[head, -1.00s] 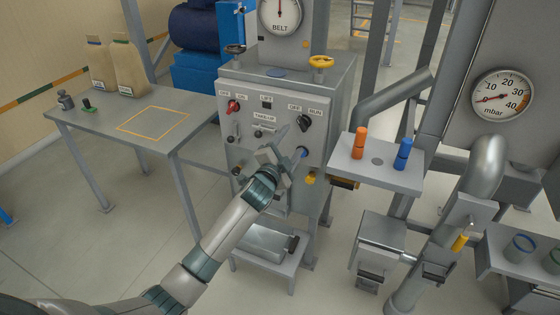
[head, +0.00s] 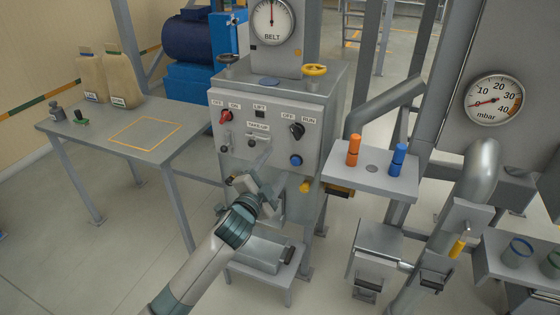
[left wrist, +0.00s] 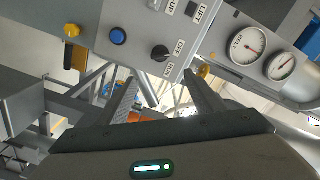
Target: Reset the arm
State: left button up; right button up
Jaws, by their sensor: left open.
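My left gripper (head: 262,190) is in front of the lower part of the grey control cabinet (head: 310,135), apart from its blue button. In the left wrist view the gripper (left wrist: 165,88) shows two spread fingers with nothing between them. The cabinet face carries a red switch (head: 226,116), a black OFF/RUN knob (head: 296,130) and a blue button (head: 296,160). The blue button (left wrist: 118,36) and black knob (left wrist: 160,53) also show in the left wrist view. My right gripper is in neither view.
A shelf (head: 345,178) with an orange and a blue cylinder stands right of the cabinet. A table (head: 185,137) with two sacks stands left. A low stand (head: 275,272) sits below the gripper. The floor at front left is clear.

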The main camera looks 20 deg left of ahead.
pick_arm(q)
jog(key=s+a+f+n+g+p, duration=0.1)
jog(key=s+f+g, duration=0.1)
jog(key=f, duration=0.9)
jog(key=s+a+f+n+g+p, duration=0.1)
jog(key=s+f+n+g, duration=0.15)
jog(key=f, duration=0.95)
jog(key=s+f+n+g+p, duration=0.1)
jog(key=s+f+g, duration=0.1)
jog(key=s+f, duration=0.7)
jog(key=s+f+n+g+p, duration=0.1)
jog(key=s+f+g+p, duration=0.15)
jog(key=s+f, duration=0.65)
jog(key=s+f+n+g, duration=0.2)
jog(key=s+f+g, duration=0.2)
jog(key=s+f, duration=1.05)
jog(key=s+d+f+n+g+p, duration=0.1)
jog(key=s+f+g, duration=0.1)
jog(key=s, duration=1.2)
jog(key=s+d+f+n+g+p, duration=0.1)
jog(key=s+f, duration=0.3)
jog(key=s, duration=1)
jog(key=shift+d+g+y+p, duration=0.15)
jog(key=shift+g+y+p, duration=0.15)
jog(key=shift+g, duration=0.2)
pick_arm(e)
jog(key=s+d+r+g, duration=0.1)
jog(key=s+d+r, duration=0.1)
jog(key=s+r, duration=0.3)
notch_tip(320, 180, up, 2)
